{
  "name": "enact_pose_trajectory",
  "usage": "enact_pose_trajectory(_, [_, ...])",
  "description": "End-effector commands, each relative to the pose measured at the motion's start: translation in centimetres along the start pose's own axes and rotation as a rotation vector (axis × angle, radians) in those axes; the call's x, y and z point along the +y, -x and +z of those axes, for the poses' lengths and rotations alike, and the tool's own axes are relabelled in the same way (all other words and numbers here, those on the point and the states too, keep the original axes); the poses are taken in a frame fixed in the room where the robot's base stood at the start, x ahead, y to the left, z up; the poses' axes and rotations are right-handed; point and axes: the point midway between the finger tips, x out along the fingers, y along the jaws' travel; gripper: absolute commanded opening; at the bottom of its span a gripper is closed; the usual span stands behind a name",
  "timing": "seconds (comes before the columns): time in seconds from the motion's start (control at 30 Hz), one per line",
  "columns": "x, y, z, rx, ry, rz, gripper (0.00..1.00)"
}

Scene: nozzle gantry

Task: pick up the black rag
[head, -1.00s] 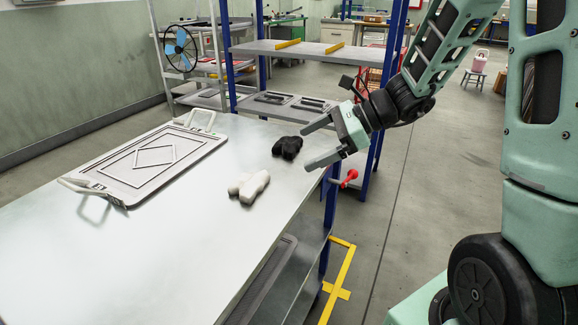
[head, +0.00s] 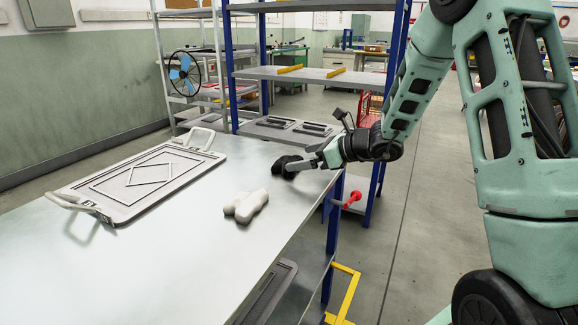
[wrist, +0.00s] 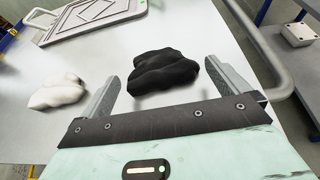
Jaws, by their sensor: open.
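The black rag (head: 286,166) lies crumpled on the metal table (head: 150,270), near its right edge. In the wrist view the whole black rag (wrist: 160,70) shows just beyond my fingertips, roughly centred between them.
A white rag (head: 246,205) lies nearer on the table, left of my gripper in the wrist view (wrist: 58,90). A grey tray with handles (head: 120,205) lies farther left. Blue-post shelving (head: 300,75) stands behind.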

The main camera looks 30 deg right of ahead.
Motion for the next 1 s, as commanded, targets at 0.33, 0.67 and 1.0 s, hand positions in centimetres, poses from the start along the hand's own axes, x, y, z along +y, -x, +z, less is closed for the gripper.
enact_pose_trajectory(0.33, [0.0, -3.0, -0.2, 0.000, -0.001, 0.002, 1.00])
enact_pose_trajectory(0.67, [-0.1, -5.6, -0.1, 0.000, 0.000, 0.000, 1.00])
enact_pose_trajectory(1.0, [-0.1, -5.5, -0.1, 0.000, 0.000, 0.000, 0.73])
